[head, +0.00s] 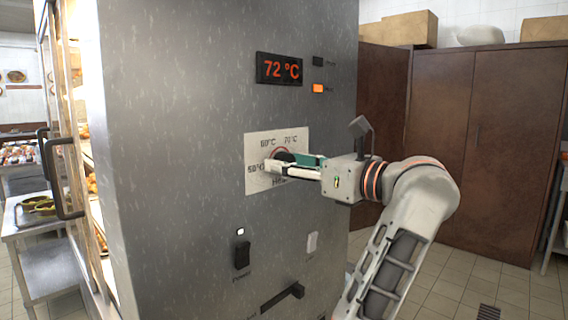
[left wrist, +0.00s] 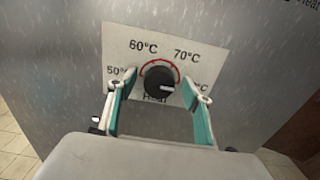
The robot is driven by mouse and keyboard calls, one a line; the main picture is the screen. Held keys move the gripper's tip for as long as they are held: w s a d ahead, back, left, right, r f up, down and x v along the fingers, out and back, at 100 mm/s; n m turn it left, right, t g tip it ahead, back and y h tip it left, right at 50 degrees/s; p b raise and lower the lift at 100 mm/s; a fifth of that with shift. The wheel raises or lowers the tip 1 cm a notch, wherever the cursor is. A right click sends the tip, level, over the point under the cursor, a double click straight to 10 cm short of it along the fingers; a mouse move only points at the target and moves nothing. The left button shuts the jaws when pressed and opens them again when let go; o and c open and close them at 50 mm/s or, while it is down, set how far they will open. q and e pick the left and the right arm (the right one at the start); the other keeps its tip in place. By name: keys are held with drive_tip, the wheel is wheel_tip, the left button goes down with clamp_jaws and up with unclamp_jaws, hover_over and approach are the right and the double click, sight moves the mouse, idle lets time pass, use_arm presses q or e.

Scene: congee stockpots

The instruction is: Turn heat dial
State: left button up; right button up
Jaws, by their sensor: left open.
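The heat dial (left wrist: 157,80) is a round black knob with a white pointer mark that points to the right, towards the 80-side of the scale. It sits on a white label plate (head: 255,149) printed with temperatures, with a red arc around the knob. My left gripper (head: 279,166) is open at the dial. In the left wrist view its two fingers (left wrist: 158,95) stand to the left and right of the knob, with gaps visible on both sides. In the head view the fingers cover part of the dial (head: 282,153). My right gripper is in neither view.
The grey metal cabinet front carries a display (head: 279,69) reading 72 °C, a lit orange indicator (head: 318,88) and a black switch (head: 242,255). A dark lever handle (head: 283,297) sticks out lower down. Brown cupboards (head: 485,140) stand behind at the right.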

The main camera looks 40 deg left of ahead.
use_arm(q)
drive_tip(key=c, duration=1.1)
drive_tip(key=shift+n, duration=0.3)
drive_tip(key=n+b, duration=0.1)
drive_tip(key=n, duration=0.4)
drive_tip(key=n+b, duration=0.1)
drive_tip(key=n, duration=0.5)
drive_tip(key=shift+s+f+b, duration=0.1)
drive_tip(key=shift+s+b, duration=0.1)
drive_tip(key=shift+b, duration=0.1)
drive_tip(key=shift+n, duration=0.3)
drive_tip(key=o, duration=1.1)
